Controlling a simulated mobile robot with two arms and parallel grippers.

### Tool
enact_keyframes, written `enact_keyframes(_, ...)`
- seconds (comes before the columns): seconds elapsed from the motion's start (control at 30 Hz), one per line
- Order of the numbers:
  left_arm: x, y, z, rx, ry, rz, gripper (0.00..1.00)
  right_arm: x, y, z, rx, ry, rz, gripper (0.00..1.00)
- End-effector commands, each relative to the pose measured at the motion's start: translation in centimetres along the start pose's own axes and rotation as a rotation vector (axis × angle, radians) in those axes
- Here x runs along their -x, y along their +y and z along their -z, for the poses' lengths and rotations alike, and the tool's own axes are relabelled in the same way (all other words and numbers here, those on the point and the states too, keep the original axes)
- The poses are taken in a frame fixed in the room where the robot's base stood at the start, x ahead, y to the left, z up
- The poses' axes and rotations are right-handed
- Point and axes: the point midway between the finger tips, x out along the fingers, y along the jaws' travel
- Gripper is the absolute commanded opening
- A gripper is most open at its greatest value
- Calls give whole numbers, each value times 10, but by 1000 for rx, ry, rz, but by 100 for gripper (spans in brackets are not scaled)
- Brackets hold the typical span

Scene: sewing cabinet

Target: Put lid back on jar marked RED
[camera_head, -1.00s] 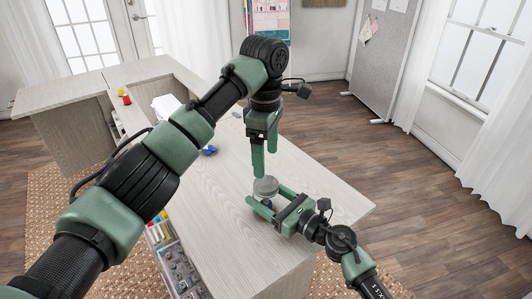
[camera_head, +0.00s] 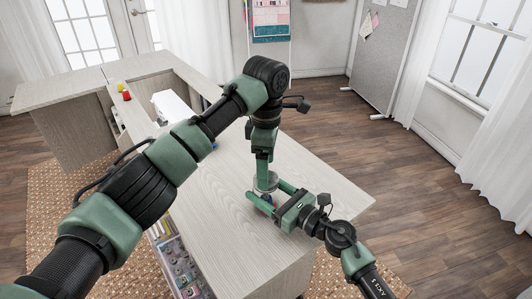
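A small clear jar (camera_head: 267,182) with something dark blue low in it stands on the pale wooden table. My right gripper (camera_head: 265,195) comes in from the lower right, with its fingers spread to either side of the jar. Whether they press on its sides is not clear. My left gripper (camera_head: 263,182) points straight down from above, its fingertips at the jar's top. Its fingers overlap in this view, so its opening and any hold on a lid cannot be seen. No marking on the jar is readable, and no separate lid shows clearly.
The pale table (camera_head: 235,235) is bare in front and to the right of the jar. An open drawer or tray of sewing supplies (camera_head: 178,262) is at its lower left. Red and yellow spools (camera_head: 125,94) stand on the far left part. My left arm hides much of the middle.

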Motion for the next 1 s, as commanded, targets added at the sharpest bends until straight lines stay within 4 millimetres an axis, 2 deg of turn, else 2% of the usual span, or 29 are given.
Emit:
enact_keyframes(0.03, -8, 0, 0, 0, 1, 2, 77, 0, 0, 0, 0, 1, 1, 0)
enact_keyframes(0.2, -24, 0, 0, -1, 0, 1, 77, 0, 0, 0, 0, 1, 1, 0)
enact_keyframes(0.57, -28, 0, 0, -1, 0, 0, 77, 0, 0, 0, 0, 1, 0, 0)
enact_keyframes(0.67, -28, 0, 0, -1, 0, 0, 52, 0, 0, 0, 0, 1, 0, 0)
enact_keyframes(0.8, -28, 0, 0, -1, 0, 0, 13, 0, 0, 0, 0, 1, 0, 0)
enact_keyframes(0.83, -28, 0, 0, -1, 0, 0, 10, 0, 0, 0, 0, 1, 0, 0)
enact_keyframes(1.0, -28, 0, 0, -58, -1, 0, 10, 0, 0, 0, -1, 1, 1, 0)
